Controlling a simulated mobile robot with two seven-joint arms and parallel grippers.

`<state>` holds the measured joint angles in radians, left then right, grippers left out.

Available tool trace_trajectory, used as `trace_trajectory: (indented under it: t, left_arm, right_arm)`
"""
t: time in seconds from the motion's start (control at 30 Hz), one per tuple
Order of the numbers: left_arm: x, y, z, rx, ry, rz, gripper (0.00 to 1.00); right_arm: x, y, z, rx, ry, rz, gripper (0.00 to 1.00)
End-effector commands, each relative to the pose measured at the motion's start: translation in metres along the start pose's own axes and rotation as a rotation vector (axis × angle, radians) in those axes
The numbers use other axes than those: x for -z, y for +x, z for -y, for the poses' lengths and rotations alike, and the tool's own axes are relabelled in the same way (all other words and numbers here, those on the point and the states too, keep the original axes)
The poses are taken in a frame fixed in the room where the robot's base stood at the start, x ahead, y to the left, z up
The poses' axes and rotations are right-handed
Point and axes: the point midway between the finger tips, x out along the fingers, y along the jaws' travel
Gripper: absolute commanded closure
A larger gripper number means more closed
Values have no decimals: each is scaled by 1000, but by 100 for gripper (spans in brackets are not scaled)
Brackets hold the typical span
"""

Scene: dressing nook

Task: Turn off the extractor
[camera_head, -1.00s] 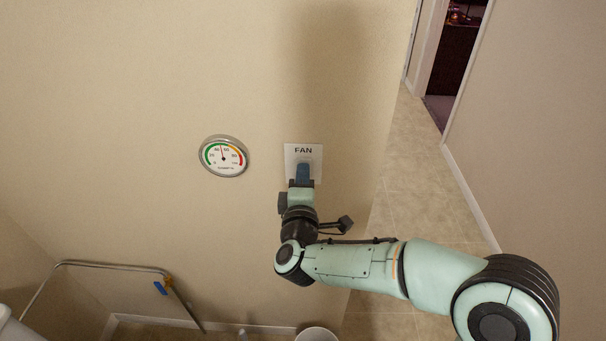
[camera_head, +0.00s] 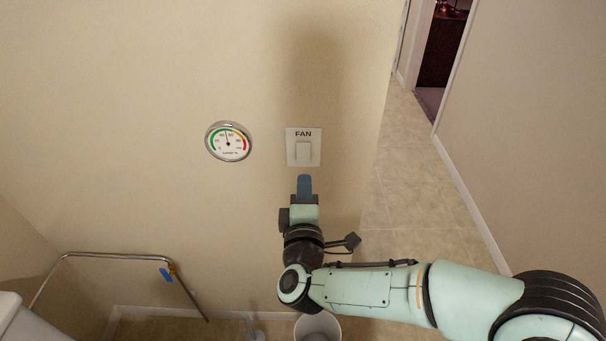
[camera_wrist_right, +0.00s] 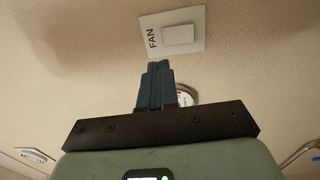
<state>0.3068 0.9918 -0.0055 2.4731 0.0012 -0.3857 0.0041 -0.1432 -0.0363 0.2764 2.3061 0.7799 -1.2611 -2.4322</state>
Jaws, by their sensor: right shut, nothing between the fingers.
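The fan switch (camera_head: 303,152) is a white wall plate marked FAN with a pale rocker in its middle. It also shows in the right wrist view (camera_wrist_right: 178,35), near the top. My right gripper (camera_head: 304,178) is shut and empty, its blue fingers just below the plate in the head view. In the right wrist view the shut fingers (camera_wrist_right: 155,68) point toward the plate, with a gap between them and the rocker. The whole plate is uncovered. Which way the rocker is tipped is hard to tell. My left gripper is not in view.
A round humidity gauge (camera_head: 228,142) hangs on the wall left of the switch. A metal rail (camera_head: 118,256) with a blue tag is at lower left. A white bin (camera_head: 318,328) stands on the floor below. A doorway (camera_head: 440,50) opens at upper right.

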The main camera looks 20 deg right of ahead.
Motion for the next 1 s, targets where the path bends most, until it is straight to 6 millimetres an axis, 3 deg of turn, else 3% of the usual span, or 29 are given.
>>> trace_trajectory:
  t: [0.2,0.77,0.87,0.97,1.0]
  left_arm:
    - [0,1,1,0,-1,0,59]
    - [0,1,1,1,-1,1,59]
    - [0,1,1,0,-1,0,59]
    - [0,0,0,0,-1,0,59]
    - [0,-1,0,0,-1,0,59]
  right_arm:
    - [0,-22,-4,-1,1,-1,100]
    - [0,-24,-4,1,2,-1,100]
    - [5,-20,10,28,26,-20,100]
    - [17,-11,50,110,107,-67,100]
    - [22,-8,74,163,157,-90,100]
